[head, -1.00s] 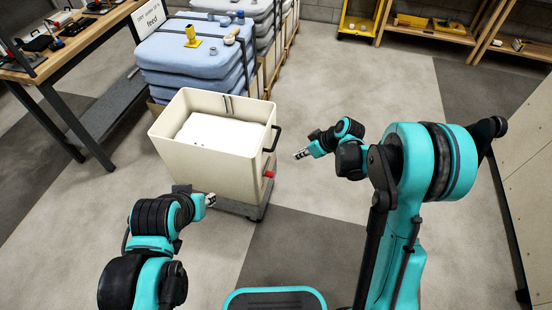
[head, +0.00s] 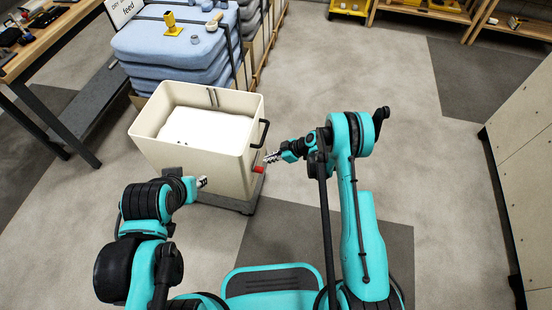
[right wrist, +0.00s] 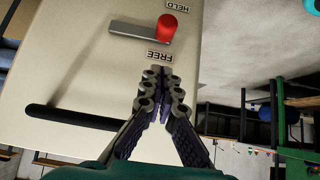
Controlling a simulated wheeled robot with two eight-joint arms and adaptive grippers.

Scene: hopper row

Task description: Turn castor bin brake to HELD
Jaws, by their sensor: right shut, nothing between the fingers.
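The castor bin (head: 235,165) is a cream tub with white contents on a grey wheeled base. Its brake has a grey lever (right wrist: 132,33) with a red knob (right wrist: 167,27), which also shows in the head view (head: 259,169). The knob sits between the HELD label (right wrist: 178,5) and the FREE label (right wrist: 160,57). My right gripper (right wrist: 160,78) is shut and empty, its tips by the FREE label and apart from the knob; in the head view it is beside the bin's right wall (head: 272,157). My left gripper (head: 202,182) is near the bin's front; its fingers are too small to read.
A black handle (right wrist: 70,117) sticks out from the bin's side near my right gripper. Blue stacked sacks (head: 170,40) stand behind the bin and a workbench (head: 60,30) is at the left. The floor right of the bin is clear up to a pale panel (head: 525,160).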

